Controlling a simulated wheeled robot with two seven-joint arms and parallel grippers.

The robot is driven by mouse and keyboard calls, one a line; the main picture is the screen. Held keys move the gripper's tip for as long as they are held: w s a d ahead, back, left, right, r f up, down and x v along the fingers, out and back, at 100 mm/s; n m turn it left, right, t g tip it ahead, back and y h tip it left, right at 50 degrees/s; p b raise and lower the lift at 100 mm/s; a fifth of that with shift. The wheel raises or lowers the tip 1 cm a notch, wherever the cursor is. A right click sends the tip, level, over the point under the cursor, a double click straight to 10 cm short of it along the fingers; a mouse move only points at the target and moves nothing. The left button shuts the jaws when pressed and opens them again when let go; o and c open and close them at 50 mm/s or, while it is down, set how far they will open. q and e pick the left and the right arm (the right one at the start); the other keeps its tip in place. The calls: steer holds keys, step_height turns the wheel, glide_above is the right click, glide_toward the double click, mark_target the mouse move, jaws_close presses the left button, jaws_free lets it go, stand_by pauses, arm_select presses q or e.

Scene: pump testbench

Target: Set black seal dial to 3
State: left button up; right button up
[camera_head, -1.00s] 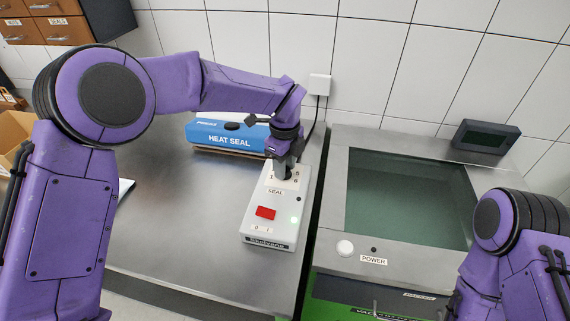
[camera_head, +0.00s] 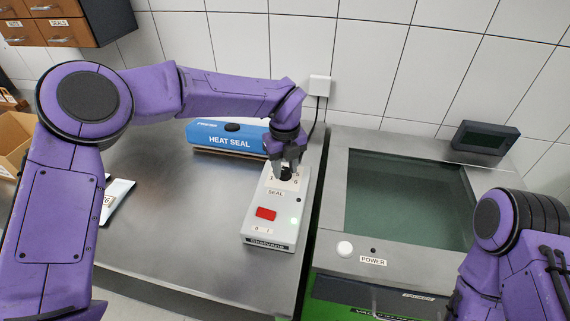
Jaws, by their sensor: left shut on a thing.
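The black seal dial (camera_head: 286,177) sits at the back of a light grey control box (camera_head: 267,232) marked SEAL. My left gripper (camera_head: 285,170) points down over it and is shut on it. The gripper hides most of the dial, so its pointer cannot be read. Of the numbers around it, a 1 shows at the left and a 6 at the right. The box also has a red switch (camera_head: 266,214) and a lit green lamp. My right arm (camera_head: 510,250) shows at the lower right, but its gripper is out of view.
A blue heat sealer (camera_head: 226,138) lies just behind and left of the box. A steel chamber machine (camera_head: 330,240) with a dark lid window stands close on the right. A white packet (camera_head: 118,194) lies on the left of the steel table (camera_head: 165,235). The table's middle is clear.

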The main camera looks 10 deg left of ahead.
arm_select(q)
steer(key=m+p, duration=0.2)
steer(key=m, duration=0.3)
steer(key=shift+r+m+p, duration=0.15)
steer(key=shift+m+p, duration=0.15)
steer(key=m+p, duration=0.1)
steer(key=m, duration=0.2)
steer(key=shift+p, duration=0.4)
steer(key=shift+m+p, duration=0.6)
steer(key=shift+m, duration=0.8)
steer(key=shift+f, duration=0.2)
steer(key=o, duration=1)
steer(key=shift+o, duration=0.2)
steer(key=shift+r, duration=0.1)
